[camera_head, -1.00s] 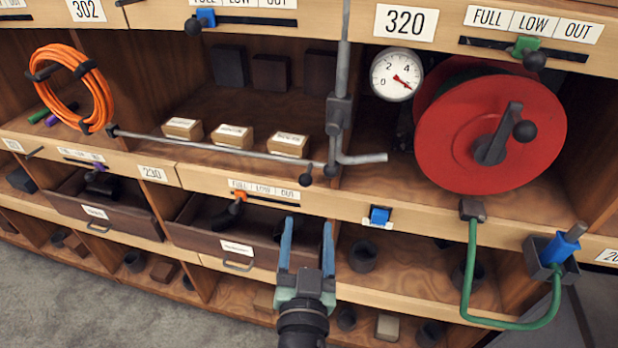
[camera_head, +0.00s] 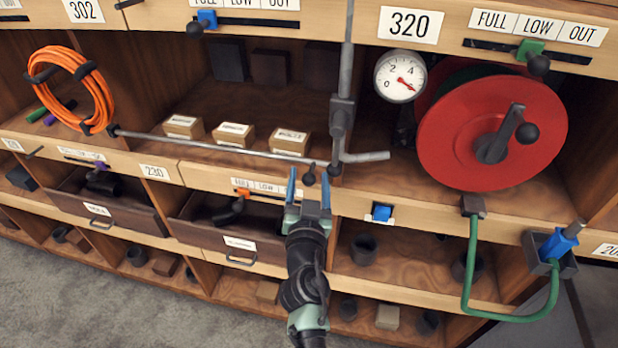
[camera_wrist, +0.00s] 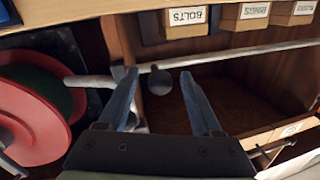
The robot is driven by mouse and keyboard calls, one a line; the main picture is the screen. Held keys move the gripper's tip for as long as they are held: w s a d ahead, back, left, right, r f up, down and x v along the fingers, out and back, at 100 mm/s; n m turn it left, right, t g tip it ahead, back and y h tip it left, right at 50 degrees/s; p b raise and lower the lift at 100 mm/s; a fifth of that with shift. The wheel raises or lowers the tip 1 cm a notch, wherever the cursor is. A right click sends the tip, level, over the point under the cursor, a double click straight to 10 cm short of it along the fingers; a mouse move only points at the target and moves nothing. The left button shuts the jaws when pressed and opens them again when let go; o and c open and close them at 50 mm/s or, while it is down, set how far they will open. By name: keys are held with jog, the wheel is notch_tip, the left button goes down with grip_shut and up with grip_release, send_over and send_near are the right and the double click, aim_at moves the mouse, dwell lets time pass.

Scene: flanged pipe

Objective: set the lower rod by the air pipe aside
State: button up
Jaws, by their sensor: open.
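A long thin grey rod (camera_head: 220,147) runs level across the front of the middle compartment, from a dark fitting at the left to the grey air pipe (camera_head: 347,60) at the right. A dark ball knob (camera_head: 309,178) hangs at its right end; it also shows in the wrist view (camera_wrist: 160,80). My gripper (camera_head: 309,172) is open, its two blue fingers pointing up at the rod's right end. In the wrist view the fingers (camera_wrist: 156,73) stand either side of the knob, with the rod (camera_wrist: 240,53) just beyond. I cannot tell whether they touch anything.
A red hose reel (camera_head: 460,135) and a gauge (camera_head: 400,77) are right of the pipe. Small labelled boxes (camera_head: 233,134) stand behind the rod. An open drawer (camera_head: 215,240) and an orange slider knob (camera_head: 243,196) are below left. An orange hose coil (camera_head: 75,90) hangs at left.

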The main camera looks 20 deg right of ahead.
jog(key=shift+w+d, duration=0.1)
jog(key=shift+w, duration=0.1)
grip_shut()
dwell(0.3)
dwell(1.1)
